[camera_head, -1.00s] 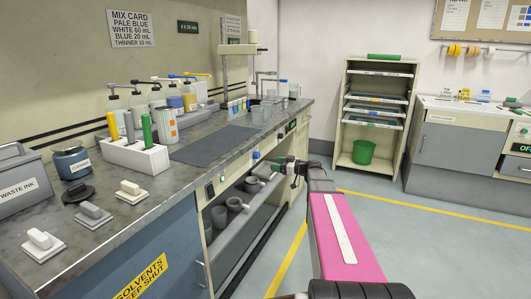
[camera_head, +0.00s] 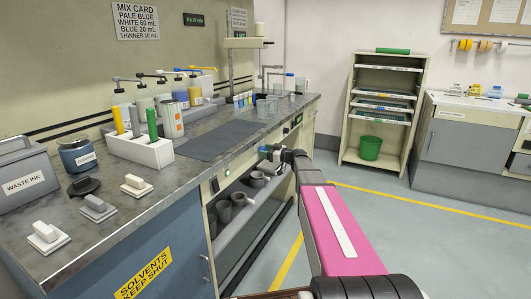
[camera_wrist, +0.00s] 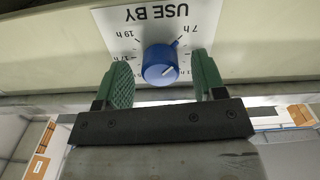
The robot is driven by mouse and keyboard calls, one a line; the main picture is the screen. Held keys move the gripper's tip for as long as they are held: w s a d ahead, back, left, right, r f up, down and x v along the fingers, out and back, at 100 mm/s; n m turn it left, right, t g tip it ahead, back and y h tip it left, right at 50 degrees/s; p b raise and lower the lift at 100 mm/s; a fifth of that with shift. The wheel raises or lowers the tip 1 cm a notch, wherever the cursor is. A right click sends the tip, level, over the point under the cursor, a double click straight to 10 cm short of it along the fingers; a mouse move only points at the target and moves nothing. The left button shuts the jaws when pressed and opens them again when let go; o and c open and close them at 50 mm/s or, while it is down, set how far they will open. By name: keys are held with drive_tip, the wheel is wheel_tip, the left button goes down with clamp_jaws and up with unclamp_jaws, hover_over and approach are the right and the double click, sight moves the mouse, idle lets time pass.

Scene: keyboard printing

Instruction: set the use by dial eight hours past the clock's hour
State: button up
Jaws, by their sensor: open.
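The blue use by dial (camera_wrist: 166,56) is on a white USE BY plate (camera_wrist: 119,22), which appears upside down in the wrist view. Printed hours include 7 h at right, 19 h and what looks like 17 h at left; others are hidden. My gripper (camera_wrist: 162,68) is open, with one green finger each side of the dial and visible gaps. In the head view, my gripper (camera_head: 268,152) is at the bench front and hides the dial. The dark wall clock (camera_head: 194,20) appears to read 8 h 30 min.
The bench top (camera_head: 150,205) runs along the left. Grey mugs stand on the shelf (camera_head: 262,205) below my gripper. A shelf rack (camera_head: 421,95) stands at the back; the floor to the right is clear.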

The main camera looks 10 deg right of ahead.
drive_tip(key=c, duration=0.9)
drive_tip(key=shift+c, duration=0.2)
drive_tip(key=shift+m, duration=0.3)
